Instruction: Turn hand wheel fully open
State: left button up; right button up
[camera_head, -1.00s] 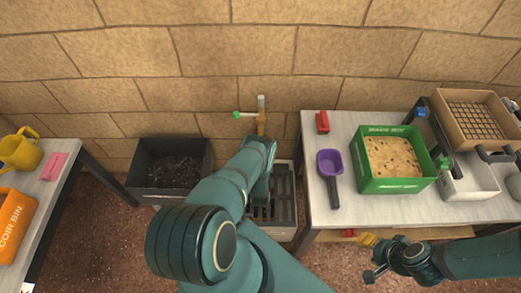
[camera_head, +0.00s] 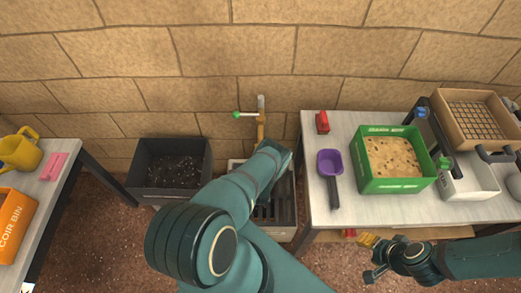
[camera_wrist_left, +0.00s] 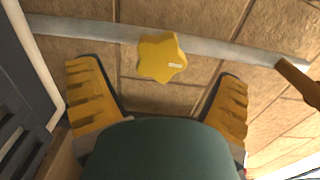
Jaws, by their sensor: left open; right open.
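The hand wheel (camera_wrist_left: 161,57) is a yellow, lobed knob with a small pale mark, in front of a grey pipe (camera_wrist_left: 95,29) in the left wrist view. My left gripper (camera_wrist_left: 158,76) is open, its two yellow ribbed fingers either side of the wheel and short of it, with a gap on both sides. My right gripper (camera_head: 372,258) is open and empty at the lower right, below the front edge of the right table.
An upright pipe (camera_head: 261,104) with a green-tipped lever (camera_head: 237,115) stands against the brick wall. A dark bin (camera_head: 172,168) is left of my arm. The right table (camera_head: 310,205) bears a purple scoop (camera_head: 331,163) and a green bin (camera_head: 393,185).

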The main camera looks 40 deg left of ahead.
pick_arm(q)
jog(key=shift+x, duration=1.8)
jog(key=c, duration=1.2)
